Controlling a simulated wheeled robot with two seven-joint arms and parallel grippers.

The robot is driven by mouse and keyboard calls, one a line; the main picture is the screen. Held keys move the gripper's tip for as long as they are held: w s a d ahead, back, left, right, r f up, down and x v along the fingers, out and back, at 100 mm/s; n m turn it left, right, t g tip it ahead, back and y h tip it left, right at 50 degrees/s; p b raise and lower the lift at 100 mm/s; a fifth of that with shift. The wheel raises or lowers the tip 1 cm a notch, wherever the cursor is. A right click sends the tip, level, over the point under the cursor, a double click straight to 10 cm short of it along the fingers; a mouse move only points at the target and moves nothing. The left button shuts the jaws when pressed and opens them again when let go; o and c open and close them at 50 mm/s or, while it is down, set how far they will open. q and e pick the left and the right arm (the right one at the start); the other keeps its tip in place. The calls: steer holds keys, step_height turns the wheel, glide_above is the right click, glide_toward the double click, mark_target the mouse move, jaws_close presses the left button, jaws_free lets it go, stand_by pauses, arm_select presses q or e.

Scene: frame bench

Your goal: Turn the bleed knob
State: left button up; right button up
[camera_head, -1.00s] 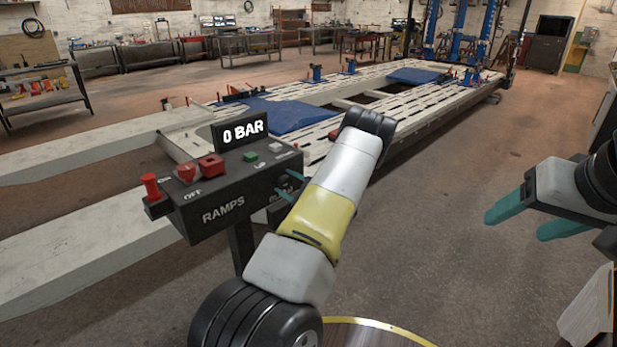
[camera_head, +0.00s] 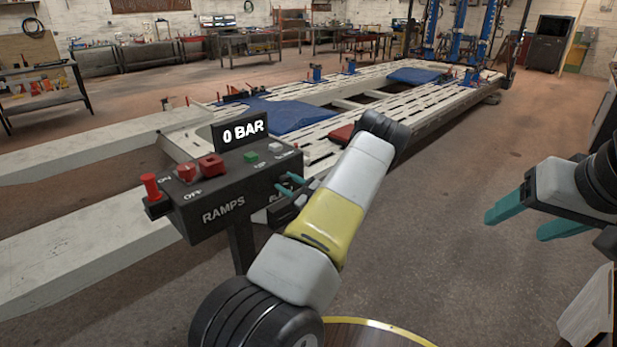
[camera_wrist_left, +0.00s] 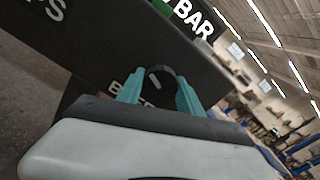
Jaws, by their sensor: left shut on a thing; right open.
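The dark round bleed knob (camera_wrist_left: 160,77) with a pale mark sits on the face of the black control box in the left wrist view, above a partly hidden label. My left gripper's teal fingers (camera_wrist_left: 160,92) are on either side of the knob and shut on it. In the head view, my left gripper (camera_head: 289,187) is at the right end of the black control box (camera_head: 225,200); the knob is not clear there. My right gripper (camera_head: 525,215) is open and empty at the right, away from the box.
The box carries a "0 BAR" display (camera_head: 241,132), a red switch (camera_head: 210,165), a green button (camera_head: 250,156) and a red plunger knob (camera_head: 150,186). A pale ramp platform (camera_head: 310,145) lies behind. The floor to the right of my left arm is clear.

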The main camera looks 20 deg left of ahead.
arm_select(q)
steer(key=m, duration=0.3)
steer(key=shift+m, duration=0.4)
steer(key=m, duration=0.3)
steer(key=shift+m, duration=0.3)
steer(key=m, duration=0.6)
steer(key=shift+m, duration=0.3)
steer(key=o, duration=1.4)
steer(key=v, duration=0.8)
